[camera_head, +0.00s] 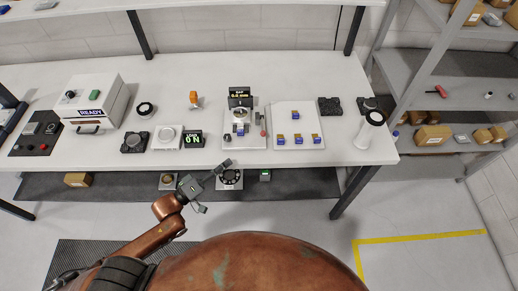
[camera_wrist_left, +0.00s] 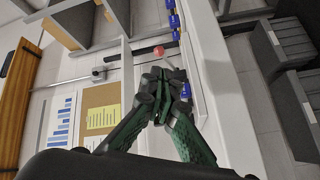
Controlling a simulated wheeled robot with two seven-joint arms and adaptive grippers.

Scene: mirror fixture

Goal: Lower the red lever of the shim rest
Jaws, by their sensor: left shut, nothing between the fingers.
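The shim rest (camera_head: 243,141) is a small device with a pale base, standing near the front edge of the white bench, with a small display at its back. Its red lever (camera_head: 263,132) is at its right side; the lever's exact angle is too small to tell. In the left wrist view a red knob (camera_wrist_left: 159,50) shows just beyond the fingertips. My left gripper (camera_head: 223,165) is in front of the bench edge, left of and nearer than the lever. In the left wrist view its fingers (camera_wrist_left: 163,78) are shut and empty, apart from the knob. My right gripper is not in view.
A white tray (camera_head: 311,148) with several blue-and-gold pieces lies right of the rest. A white cylinder (camera_head: 369,129) stands at the right end. A lower shelf (camera_head: 300,184) runs beneath.

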